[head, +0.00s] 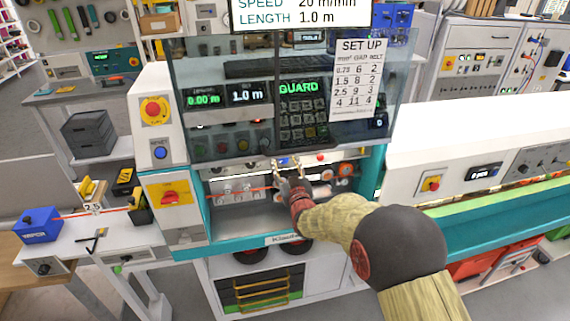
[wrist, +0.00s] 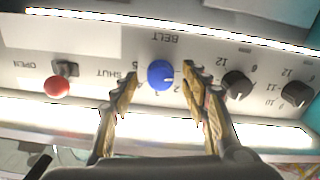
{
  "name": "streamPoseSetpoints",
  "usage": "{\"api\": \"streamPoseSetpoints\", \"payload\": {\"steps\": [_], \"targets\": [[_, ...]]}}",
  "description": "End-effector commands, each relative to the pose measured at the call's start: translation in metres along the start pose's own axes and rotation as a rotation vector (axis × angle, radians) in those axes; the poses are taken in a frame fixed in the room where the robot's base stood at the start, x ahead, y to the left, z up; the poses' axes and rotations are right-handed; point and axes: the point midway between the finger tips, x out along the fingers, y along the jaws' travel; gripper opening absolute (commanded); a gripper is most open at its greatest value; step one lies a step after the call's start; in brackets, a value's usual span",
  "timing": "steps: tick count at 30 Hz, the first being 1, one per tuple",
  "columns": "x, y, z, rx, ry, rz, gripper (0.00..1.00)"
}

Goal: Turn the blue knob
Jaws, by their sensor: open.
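The blue knob (wrist: 161,74) sits on a pale panel below the word BELT, which appears upside down in the wrist view. My gripper (wrist: 161,78) is open, with its two tan fingers on either side of the knob. A gap shows between each fingertip and the knob, and nothing is held. I cannot tell the depth between fingertips and panel.
Two black knobs (wrist: 237,84) (wrist: 297,93) stand right of the blue knob in the wrist view. A red ball-ended lever (wrist: 57,86) stands left, by OPEN and SHUT. The clear guard (head: 215,130) hangs above my gripper; a teal side post (head: 197,210) borders the opening.

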Motion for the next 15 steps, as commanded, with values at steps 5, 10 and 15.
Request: {"api": "streamPoseSetpoints", "payload": {"steps": [5,10,15], "targets": [[0.0093,-0.0001,0.0007,0.0,-0.001,0.0,0.46],[0.01,0.0,0.0007,0.0,-0.002,0.0,0.46],[0.0099,-0.0001,0.0006,0.0,-0.002,0.0,0.41]]}}
